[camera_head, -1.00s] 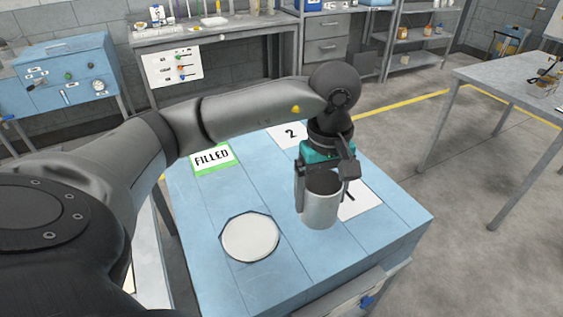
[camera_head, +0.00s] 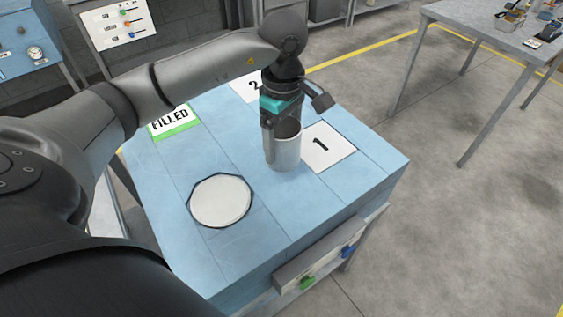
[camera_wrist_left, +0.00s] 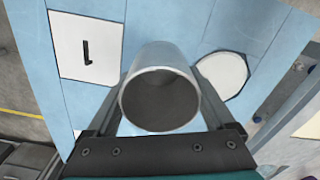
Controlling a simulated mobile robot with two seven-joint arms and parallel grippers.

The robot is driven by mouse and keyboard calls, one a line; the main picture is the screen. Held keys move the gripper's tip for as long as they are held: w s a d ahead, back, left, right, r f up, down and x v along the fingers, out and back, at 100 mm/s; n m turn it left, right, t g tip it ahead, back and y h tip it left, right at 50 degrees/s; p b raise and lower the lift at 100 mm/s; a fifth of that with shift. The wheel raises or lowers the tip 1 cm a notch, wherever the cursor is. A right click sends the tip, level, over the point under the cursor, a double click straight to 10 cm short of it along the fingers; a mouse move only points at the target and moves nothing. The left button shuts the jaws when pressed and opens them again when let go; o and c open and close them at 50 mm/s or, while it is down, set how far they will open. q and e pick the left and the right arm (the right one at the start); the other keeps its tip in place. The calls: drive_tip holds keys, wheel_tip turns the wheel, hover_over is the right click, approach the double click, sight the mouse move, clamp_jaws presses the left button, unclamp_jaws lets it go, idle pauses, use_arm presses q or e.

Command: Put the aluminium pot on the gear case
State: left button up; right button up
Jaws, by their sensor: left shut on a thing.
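The aluminium pot (camera_head: 284,152) is a plain grey cylinder, upright, with its open mouth up. My left gripper (camera_head: 282,127) is shut on it from above, with its fingers at the pot wall. The left wrist view shows the pot (camera_wrist_left: 160,100) between the two fingers, its inside dark and empty-looking. It is over the blue top, between the white card marked 1 (camera_head: 328,147) and the white eight-sided plate (camera_head: 220,200). I cannot tell whether its base touches the top. Nothing in view is plainly a gear case. My right gripper is not in view.
The blue top (camera_head: 255,250) carries a card marked 2 (camera_head: 247,86) and a green-edged FILLED card (camera_head: 172,120) at the back. Its front and right parts are clear. A grey table (camera_head: 490,40) stands apart at the right.

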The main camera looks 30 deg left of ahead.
sight(283, 162)
use_arm(q)
drive_tip(key=shift+f+b, duration=0.45)
drive_tip(key=shift+f, duration=3)
drive_tip(key=shift+f, duration=0.15)
drive_tip(key=o, duration=1.2)
drive_tip(key=shift+c, duration=0.2)
wheel_tip(283, 162, up, 12)
drive_tip(key=p, duration=0.1)
drive_tip(key=shift+p, duration=0.4)
